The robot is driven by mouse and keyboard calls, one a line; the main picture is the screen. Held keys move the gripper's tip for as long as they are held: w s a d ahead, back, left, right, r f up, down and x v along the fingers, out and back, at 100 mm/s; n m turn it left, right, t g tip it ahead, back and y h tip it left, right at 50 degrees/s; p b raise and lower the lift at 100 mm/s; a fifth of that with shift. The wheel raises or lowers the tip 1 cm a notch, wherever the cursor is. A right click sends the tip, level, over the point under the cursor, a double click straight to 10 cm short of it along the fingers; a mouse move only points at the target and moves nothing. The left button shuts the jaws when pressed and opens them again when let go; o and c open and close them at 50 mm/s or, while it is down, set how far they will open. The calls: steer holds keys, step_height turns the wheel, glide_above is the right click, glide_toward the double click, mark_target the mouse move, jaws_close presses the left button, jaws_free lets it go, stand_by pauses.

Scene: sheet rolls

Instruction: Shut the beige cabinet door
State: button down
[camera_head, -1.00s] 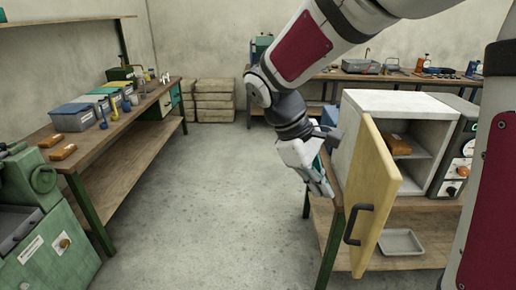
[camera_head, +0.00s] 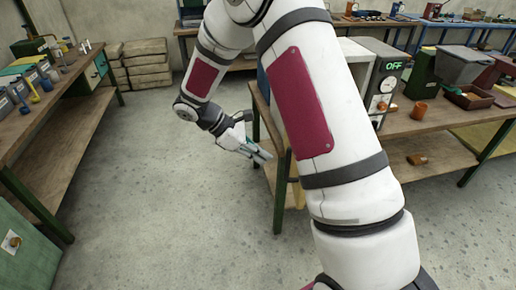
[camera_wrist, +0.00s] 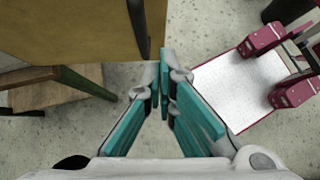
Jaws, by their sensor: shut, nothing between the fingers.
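The beige cabinet door (camera_wrist: 60,28) fills the upper left of the wrist view, with its dark handle (camera_wrist: 138,25) near its right end. In the head view my arm hides nearly all of the door; only a beige sliver (camera_head: 298,193) shows beside the arm, so its exact angle cannot be told. The white cabinet (camera_head: 358,52) stands on the workbench, partly behind my arm. My gripper (camera_head: 264,155) is shut and empty, left of the bench edge. In the wrist view its teal-padded fingers (camera_wrist: 168,68) are just below the handle; contact is unclear.
A grey control box reading OFF (camera_head: 388,85) stands right of the cabinet. An orange cup (camera_head: 419,110) and a grey bin (camera_head: 463,65) are on the bench. A green bench leg (camera_wrist: 85,80) shows near the door. Open floor (camera_head: 165,180) lies to the left.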

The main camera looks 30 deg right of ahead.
mark_target(287, 163)
steer(key=shift+s+d+f+p, duration=0.5)
steer(key=shift+s+d+f, duration=0.1)
steer(key=shift+d, duration=0.5)
steer(key=shift+s+d+f+p, duration=0.45)
steer(key=shift+s+d+f, duration=0.15)
steer(key=shift+d, duration=0.55)
steer(key=shift+s+d+f+p, duration=0.5)
steer(key=shift+s+d+f, duration=0.1)
steer(key=shift+d, duration=0.5)
steer(key=shift+d, duration=0.1)
